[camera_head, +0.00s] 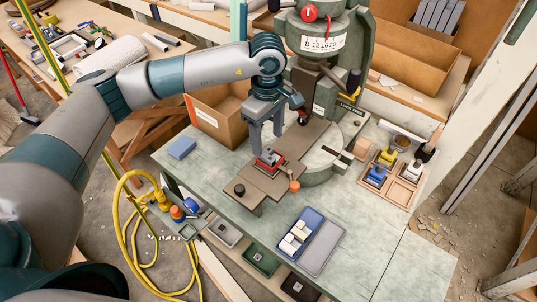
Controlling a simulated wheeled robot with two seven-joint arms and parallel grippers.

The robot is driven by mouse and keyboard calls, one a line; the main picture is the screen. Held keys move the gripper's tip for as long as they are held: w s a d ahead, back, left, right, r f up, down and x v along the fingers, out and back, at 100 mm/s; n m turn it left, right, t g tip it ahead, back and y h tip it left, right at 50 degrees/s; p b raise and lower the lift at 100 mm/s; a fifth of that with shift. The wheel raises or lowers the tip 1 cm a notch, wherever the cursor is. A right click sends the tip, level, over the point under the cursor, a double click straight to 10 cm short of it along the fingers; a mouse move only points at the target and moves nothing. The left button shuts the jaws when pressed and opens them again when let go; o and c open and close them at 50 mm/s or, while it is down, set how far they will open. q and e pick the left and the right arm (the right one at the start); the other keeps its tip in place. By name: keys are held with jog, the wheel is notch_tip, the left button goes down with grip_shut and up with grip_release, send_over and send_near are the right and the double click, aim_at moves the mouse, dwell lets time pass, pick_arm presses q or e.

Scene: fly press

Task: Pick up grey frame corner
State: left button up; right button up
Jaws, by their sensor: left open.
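A small grey piece (270,154), which looks like the grey frame corner, sits on a red block (266,165) on the press's brown slide plate. Its exact shape is too small to tell. My left gripper (267,141) hangs just above and behind it with fingers pointing down. The jaws are open and hold nothing that I can see. My right gripper is not in view.
The green fly press (328,45) rises close behind my gripper. A cardboard box (213,112) stands to the left. A wooden tray (391,196) with blue, yellow and whitish pieces is at the right. A blue bin (309,222) with white pieces lies in front.

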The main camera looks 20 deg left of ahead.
aim_at(268, 152)
pick_arm(q)
jog(key=shift+s+d+f+p, duration=0.1)
jog(key=shift+f+p, duration=0.5)
jog(key=shift+p, duration=0.15)
notch_tip(268, 152, down, 2)
jog(key=shift+f+p, duration=0.1)
jog(key=shift+p, duration=0.45)
jog(key=shift+f, duration=0.45)
jog(key=c, duration=1.2)
jog(key=shift+r, duration=0.15)
